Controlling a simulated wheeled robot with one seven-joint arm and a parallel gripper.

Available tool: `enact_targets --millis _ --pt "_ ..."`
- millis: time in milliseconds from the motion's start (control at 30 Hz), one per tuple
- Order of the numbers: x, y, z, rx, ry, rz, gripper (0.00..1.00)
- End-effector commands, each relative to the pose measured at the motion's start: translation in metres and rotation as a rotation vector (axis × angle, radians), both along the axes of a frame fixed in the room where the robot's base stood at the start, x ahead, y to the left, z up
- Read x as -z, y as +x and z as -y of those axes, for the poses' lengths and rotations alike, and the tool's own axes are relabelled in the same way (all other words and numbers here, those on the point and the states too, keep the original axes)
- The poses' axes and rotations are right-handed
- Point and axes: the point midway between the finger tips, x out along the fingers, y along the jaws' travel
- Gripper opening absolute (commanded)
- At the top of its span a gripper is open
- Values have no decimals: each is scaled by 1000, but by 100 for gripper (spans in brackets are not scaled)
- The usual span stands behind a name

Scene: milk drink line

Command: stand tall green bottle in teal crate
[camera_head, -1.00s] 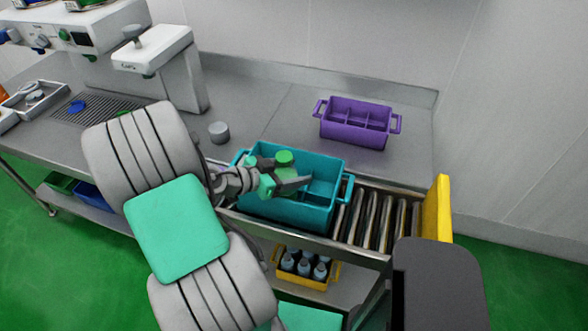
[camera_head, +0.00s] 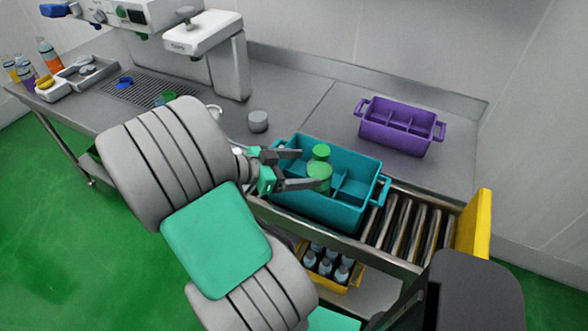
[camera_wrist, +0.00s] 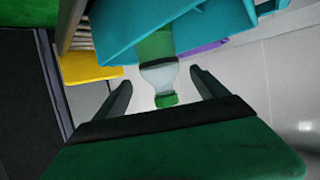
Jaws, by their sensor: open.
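The tall green bottle (camera_head: 319,177) stands in a compartment of the teal crate (camera_head: 308,206), its green cap and shoulder showing above the rim. Its lower part is hidden by the crate. My gripper (camera_head: 308,169) is open at the left of the bottle, with its fingers spread. In the wrist view the bottle (camera_wrist: 159,72) shows between and beyond the two open fingers (camera_wrist: 163,82), with clear gaps on both sides. The teal crate (camera_wrist: 122,32) is behind it there.
The teal crate stands by the metal rollers (camera_head: 400,232), which end at a yellow stop (camera_head: 474,227). A purple crate (camera_head: 400,128) stands behind on the counter. A grey round piece (camera_head: 258,121) is behind my gripper. A yellow crate of bottles (camera_head: 345,284) is on the shelf below.

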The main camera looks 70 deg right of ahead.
Motion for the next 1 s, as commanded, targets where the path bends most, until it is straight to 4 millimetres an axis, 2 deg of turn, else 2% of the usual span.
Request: enact_targets --millis 33,133,333,367,467,567,600,667,700,800,833,900,1000 --pt "-2 9 -7 -6 -1 4 83" --pt "-8 17 -17 -3 -1 1 83" --pt "-11 27 -24 -20 26 8 83" --pt "-8 33 -26 -45 57 14 83" --pt "11 80 -45 -261 276 50 83" --pt "27 158 -107 -708 601 39 83" --pt "27 186 -144 -925 717 7 83" --pt "22 215 -203 -1254 849 -67 83" --pt "16 226 -242 -1462 909 -129 83" --pt "-1 231 -319 -1888 973 -293 83" --pt "-5 230 -335 -1979 976 -334 83" --pt "-11 225 -358 -2123 975 -407 83" --pt "-13 222 -365 -2189 975 -444 83"
